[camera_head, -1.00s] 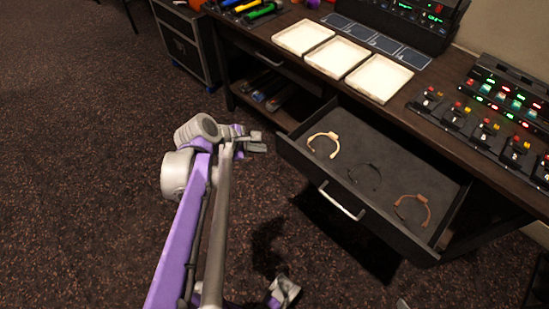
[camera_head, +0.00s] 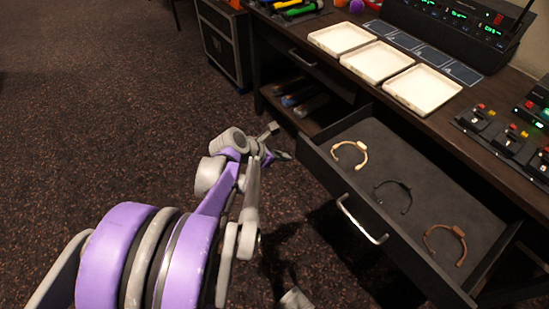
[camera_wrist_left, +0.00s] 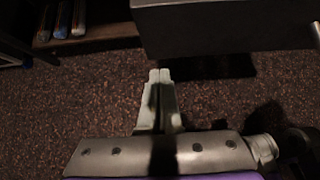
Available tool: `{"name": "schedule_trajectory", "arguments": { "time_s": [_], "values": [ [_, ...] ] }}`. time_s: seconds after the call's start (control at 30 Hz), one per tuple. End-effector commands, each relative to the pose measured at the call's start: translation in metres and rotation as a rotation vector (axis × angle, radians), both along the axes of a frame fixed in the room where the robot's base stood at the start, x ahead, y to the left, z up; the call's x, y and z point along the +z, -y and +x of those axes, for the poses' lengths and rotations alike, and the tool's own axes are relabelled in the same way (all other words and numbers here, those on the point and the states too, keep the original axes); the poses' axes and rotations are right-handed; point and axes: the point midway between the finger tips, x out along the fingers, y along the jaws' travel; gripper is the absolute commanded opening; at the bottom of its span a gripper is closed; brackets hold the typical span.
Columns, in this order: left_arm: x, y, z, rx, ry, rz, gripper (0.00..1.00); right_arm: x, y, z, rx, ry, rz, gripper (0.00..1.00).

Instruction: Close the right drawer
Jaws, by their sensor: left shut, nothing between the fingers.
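The right drawer (camera_head: 325,178) is pulled well out from the desk in the head view, with a silver bar handle (camera_head: 360,222) on its dark front. Three headband-like items lie inside: a cream one (camera_head: 362,152), a black one (camera_head: 406,196) and a brown one (camera_head: 463,238). My left gripper (camera_head: 277,143) is just left of the drawer's left front corner, low over the carpet. In the wrist view its fingertips (camera_wrist_left: 160,75) are together and empty, below the drawer front (camera_wrist_left: 225,30) in the picture and apparently apart from it.
The desk carries three white trays (camera_head: 375,62) and lit mixing consoles (camera_head: 450,30). A closed left drawer (camera_head: 300,55) sits above a shelf with several objects (camera_head: 300,95). A black case (camera_head: 222,45) stands left of the desk. Carpet in front of the drawer looks clear.

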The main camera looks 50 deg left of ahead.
Motion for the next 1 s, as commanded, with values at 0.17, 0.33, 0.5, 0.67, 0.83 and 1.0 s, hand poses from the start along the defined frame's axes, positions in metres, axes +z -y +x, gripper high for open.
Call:
{"name": "schedule_trajectory", "arguments": {
  "time_s": [0.17,0.33,0.5,0.67,0.83,1.0],
  "values": [
    [0.002,0.001,0.025,-0.001,0.000,0.000,0.00,-0.006,0.000,0.001,0.000,-0.002,0.000,0.81],
    [0.003,0.001,0.034,-0.001,0.001,0.001,0.00,-0.007,0.000,0.001,0.000,-0.002,0.000,0.81],
    [0.003,0.001,0.034,0.000,0.001,0.001,0.00,-0.007,0.000,0.001,0.000,-0.002,0.000,0.81],
    [0.003,0.001,0.034,0.000,0.001,0.001,0.00,-0.007,0.000,0.001,0.000,-0.002,0.000,0.81],
    [0.003,0.002,0.040,-0.001,0.000,0.001,0.00,-0.008,0.000,0.001,0.000,-0.003,0.000,0.81],
    [0.002,0.003,0.062,-0.004,0.001,0.001,0.00,-0.012,0.000,0.002,0.000,-0.004,0.000,0.81]
  ]
}}
